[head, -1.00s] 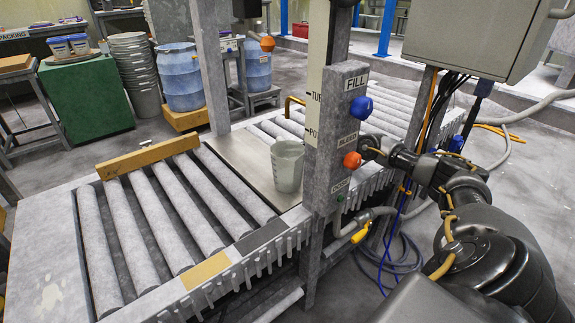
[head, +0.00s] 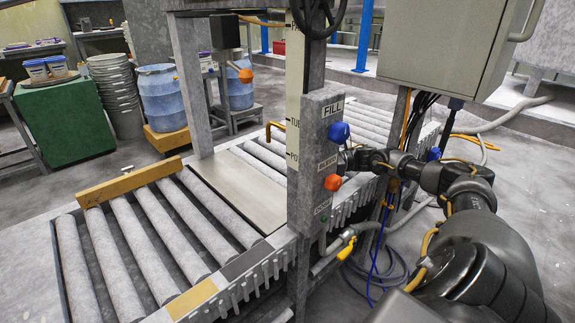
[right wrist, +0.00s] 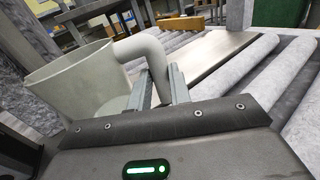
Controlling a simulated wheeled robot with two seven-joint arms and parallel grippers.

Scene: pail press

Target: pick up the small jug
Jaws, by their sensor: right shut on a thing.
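The small jug (right wrist: 88,85) is pale grey-green and shows in the right wrist view, with its open rim upward and slightly tilted. Its curved handle (right wrist: 148,52) lies between the fingers of my right gripper (right wrist: 160,82), which is shut on it. In the head view the jug is not visible; my right arm reaches behind the grey post (head: 312,200), which hides the gripper. The metal plate (head: 240,190) between the rollers is bare. My left gripper is in neither view.
The post carries a blue knob (head: 338,132) and an orange knob (head: 333,182). Grey rollers (head: 150,230) run left of the plate, with a wooden bar (head: 130,182) across their far end. Hoses and cables (head: 375,255) hang right of the post.

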